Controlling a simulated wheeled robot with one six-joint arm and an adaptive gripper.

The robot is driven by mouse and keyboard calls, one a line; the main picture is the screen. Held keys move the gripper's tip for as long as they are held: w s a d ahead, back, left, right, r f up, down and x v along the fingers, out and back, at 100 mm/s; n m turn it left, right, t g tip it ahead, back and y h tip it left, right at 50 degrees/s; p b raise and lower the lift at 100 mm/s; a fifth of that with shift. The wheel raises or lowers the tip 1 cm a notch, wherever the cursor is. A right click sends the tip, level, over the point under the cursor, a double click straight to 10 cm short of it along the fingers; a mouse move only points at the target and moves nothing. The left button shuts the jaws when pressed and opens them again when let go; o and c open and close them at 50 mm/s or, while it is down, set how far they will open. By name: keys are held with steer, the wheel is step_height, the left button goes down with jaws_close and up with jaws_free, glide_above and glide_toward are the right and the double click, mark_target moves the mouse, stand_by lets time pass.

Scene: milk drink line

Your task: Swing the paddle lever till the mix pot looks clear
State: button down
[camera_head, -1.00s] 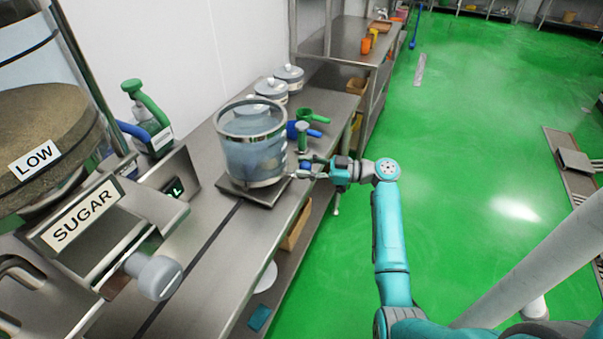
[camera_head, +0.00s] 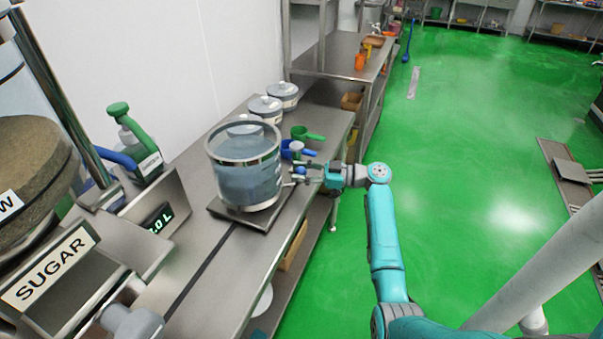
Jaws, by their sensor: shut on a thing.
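The mix pot (camera_head: 233,181) is a clear round vessel with metal bands at top and bottom. It stands on a dark square base (camera_head: 221,209) on the steel counter and holds a bluish-grey, cloudy-looking liquid. My gripper (camera_head: 298,178) is at the pot's right side, at the counter edge. It is shut on a small part with a blue end (camera_head: 300,170), which seems to be the paddle lever. The grip is small and partly hidden by the fingers. The paddle inside the pot cannot be made out clearly.
Green (camera_head: 309,135) and blue scoops (camera_head: 288,150) lie just behind the pot, close to my gripper. Lidded grey canisters (camera_head: 266,107) stand along the wall. The sugar dispenser (camera_head: 55,265) fills the left front.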

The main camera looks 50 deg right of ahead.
steer(key=c, duration=0.7)
jaws_free()
steer(key=shift+s+d, duration=0.1)
steer(key=shift+d, duration=0.05)
steer(key=v, duration=1.1)
steer(key=shift+s+d, duration=0.25)
steer(key=shift+s, duration=0.05)
